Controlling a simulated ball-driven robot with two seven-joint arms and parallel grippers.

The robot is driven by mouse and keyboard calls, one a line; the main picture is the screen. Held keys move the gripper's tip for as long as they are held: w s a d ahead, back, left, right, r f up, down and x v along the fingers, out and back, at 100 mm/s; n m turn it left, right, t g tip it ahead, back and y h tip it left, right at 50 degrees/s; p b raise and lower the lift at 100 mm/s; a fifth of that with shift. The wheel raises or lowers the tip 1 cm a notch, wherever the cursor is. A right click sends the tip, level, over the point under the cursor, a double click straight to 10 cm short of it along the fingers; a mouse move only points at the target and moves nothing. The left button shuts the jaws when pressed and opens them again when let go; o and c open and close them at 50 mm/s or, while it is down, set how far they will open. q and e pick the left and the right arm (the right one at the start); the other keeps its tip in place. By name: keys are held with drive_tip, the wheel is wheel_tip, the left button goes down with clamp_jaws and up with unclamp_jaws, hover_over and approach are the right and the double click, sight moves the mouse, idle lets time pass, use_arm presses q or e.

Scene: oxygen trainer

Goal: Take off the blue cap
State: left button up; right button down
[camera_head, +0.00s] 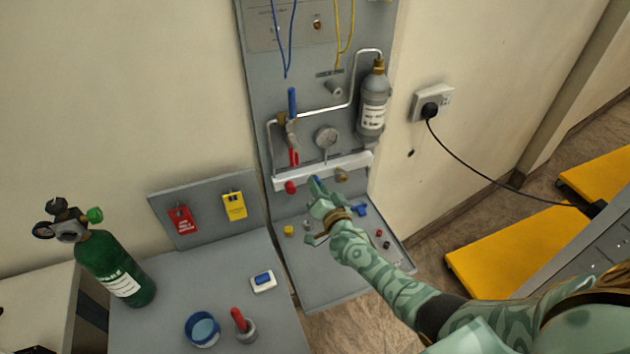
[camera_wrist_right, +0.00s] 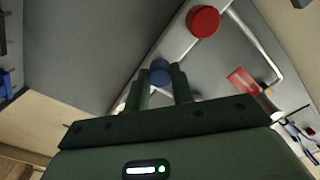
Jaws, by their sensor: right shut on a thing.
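The blue cap (camera_head: 315,182) sits on the white manifold bar (camera_head: 357,162), between a red cap and a brass fitting. In the right wrist view the blue cap (camera_wrist_right: 159,72) is between the two dark fingers. My right gripper (camera_wrist_right: 164,88) is shut on it. In the head view my right gripper (camera_head: 318,193) reaches up to the bar and partly hides the cap. My left gripper does not show in either view.
A red cap (camera_head: 291,187) is just left on the bar, and it also shows in the wrist view (camera_wrist_right: 203,22). A brass fitting (camera_head: 341,174) is on the right. Below, a grey shelf (camera_head: 325,293) holds small coloured parts. A green cylinder (camera_head: 117,268) stands at left.

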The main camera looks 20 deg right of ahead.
drive_tip(key=shift+f+n, duration=0.1)
drive_tip(key=shift+n, duration=0.2)
drive_tip(key=c, duration=1.2)
unclamp_jaws()
drive_tip(key=s+m+p, duration=0.1)
drive_tip(key=s+m, duration=0.1)
drive_tip(key=m, duration=0.1)
drive_tip(key=shift+s+m, duration=0.2)
drive_tip(key=shift+m, duration=0.1)
